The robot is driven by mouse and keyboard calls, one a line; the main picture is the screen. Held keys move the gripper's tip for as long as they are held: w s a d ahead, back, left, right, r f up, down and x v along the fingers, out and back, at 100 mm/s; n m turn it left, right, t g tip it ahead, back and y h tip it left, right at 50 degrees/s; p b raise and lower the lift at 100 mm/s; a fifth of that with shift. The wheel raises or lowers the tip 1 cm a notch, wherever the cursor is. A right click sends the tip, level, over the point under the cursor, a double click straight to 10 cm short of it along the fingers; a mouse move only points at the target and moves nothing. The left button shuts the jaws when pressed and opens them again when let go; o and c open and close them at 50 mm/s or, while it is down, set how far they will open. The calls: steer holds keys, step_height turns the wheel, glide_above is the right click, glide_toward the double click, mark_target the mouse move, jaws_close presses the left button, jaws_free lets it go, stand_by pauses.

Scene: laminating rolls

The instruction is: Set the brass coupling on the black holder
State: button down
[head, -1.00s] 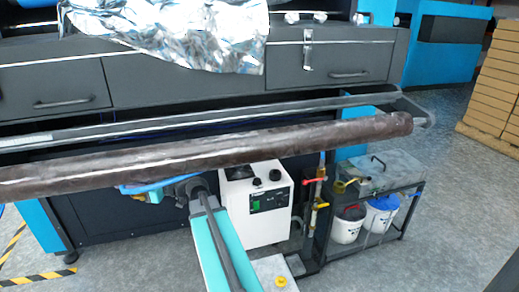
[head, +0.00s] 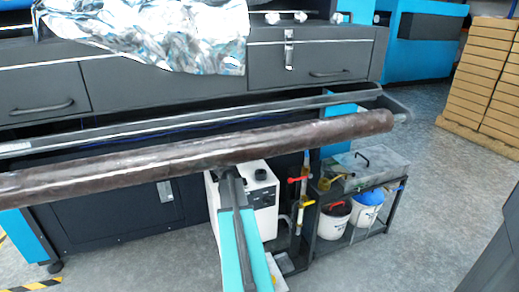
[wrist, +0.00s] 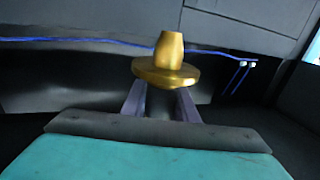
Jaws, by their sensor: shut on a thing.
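The brass coupling (wrist: 168,62) is a gold-coloured piece with a wide round flange and a narrower tapered neck, upright in the wrist view. My gripper (wrist: 163,95) is shut on it, its two grey fingers reaching to just under the flange. The lower part of the coupling is hidden between the fingers. In the head view the end of my arm goes up behind the long brown roll, so gripper and coupling are hidden there. I cannot pick out the black holder for certain in either view.
The brown roll (head: 200,155) crosses in front of my arm. A white box (head: 262,200) stands behind the arm. To the right are red- and yellow-handled valves and a dark cart (head: 345,238) with two buckets. A blue cable (wrist: 80,40) runs along the machine in the wrist view.

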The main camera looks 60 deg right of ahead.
steer(key=s+d+f+m+g+h, duration=0.2)
steer(key=s+d, duration=0.5)
steer(key=d, duration=0.5)
steer(key=s+d+f+m+g+h, duration=0.3)
steer(key=s+d+f+h, duration=0.3)
steer(key=d, duration=0.7)
steer(key=shift+s+d+f+m+g, duration=0.35)
steer(key=shift+s+m, duration=0.35)
steer(key=shift+s, duration=0.3)
steer(key=shift+f, duration=0.15)
steer(key=shift+f+b, duration=2.7)
steer(key=shift+f, duration=0.05)
steer(key=shift+a+p, duration=0.1)
steer(key=shift+p, duration=0.4)
steer(key=shift+f+b, duration=0.45)
steer(key=shift+f, duration=0.2)
steer(key=c, duration=1.7)
jaws_free()
steer(key=shift+s, duration=0.1)
